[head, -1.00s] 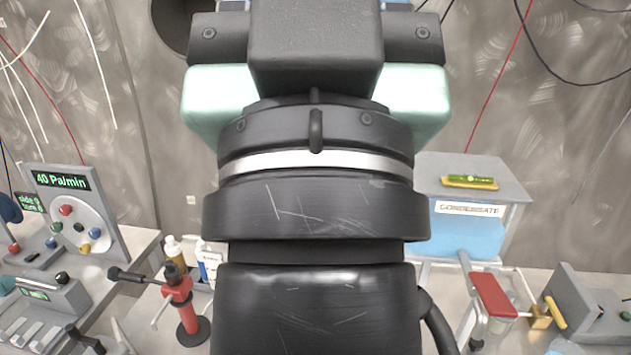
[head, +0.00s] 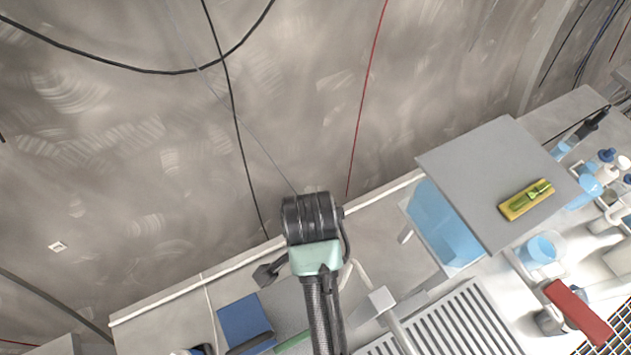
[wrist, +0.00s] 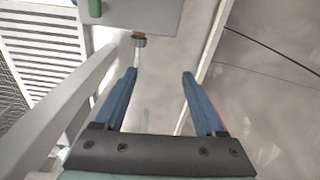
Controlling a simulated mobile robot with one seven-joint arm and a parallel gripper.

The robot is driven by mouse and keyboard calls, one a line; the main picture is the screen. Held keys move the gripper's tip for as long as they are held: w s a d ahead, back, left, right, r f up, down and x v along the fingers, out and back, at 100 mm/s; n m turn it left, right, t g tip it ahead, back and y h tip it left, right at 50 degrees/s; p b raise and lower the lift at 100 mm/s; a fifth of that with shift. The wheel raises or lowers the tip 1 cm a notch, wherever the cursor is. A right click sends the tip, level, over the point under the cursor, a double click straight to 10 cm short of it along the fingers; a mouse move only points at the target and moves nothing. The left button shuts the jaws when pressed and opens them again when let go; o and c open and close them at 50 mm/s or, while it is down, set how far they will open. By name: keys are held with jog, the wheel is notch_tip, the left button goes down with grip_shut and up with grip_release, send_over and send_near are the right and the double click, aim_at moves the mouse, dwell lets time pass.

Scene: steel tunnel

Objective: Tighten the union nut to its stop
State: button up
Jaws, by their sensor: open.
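My gripper (wrist: 159,75) shows in the wrist view with its two blue fingers spread wide and nothing between them. A small round grey fitting with a yellowish neck (wrist: 138,39) sits at the lower edge of a grey box (wrist: 150,16). It lies beyond my left fingertip and apart from it. It may be the union nut, but it is too small to be sure. I cannot tell how tight it is. In the head view my arm shows at the lower middle; its fingers cannot be made out, and no union nut can be picked out there.
A grey-topped stand (head: 480,165) with a blue tank (head: 440,225) stands right of my arm. A slotted grate (head: 470,315) and a red-topped part (head: 578,312) are at lower right. A pale bar (wrist: 75,105) runs close left of my fingers. Cables hang on the wall.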

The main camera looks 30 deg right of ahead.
jog(key=shift+m+g, duration=0.5)
jog(key=shift+g, duration=0.2)
jog(key=s+f, duration=0.1)
jog(key=f, duration=0.3)
jog(key=s+f+b, duration=0.1)
jog(key=f, duration=0.4)
jog(key=s+f, duration=0.2)
jog(key=f, duration=0.3)
jog(key=shift+s, duration=0.1)
jog(key=shift+r, duration=0.1)
grip_shut()
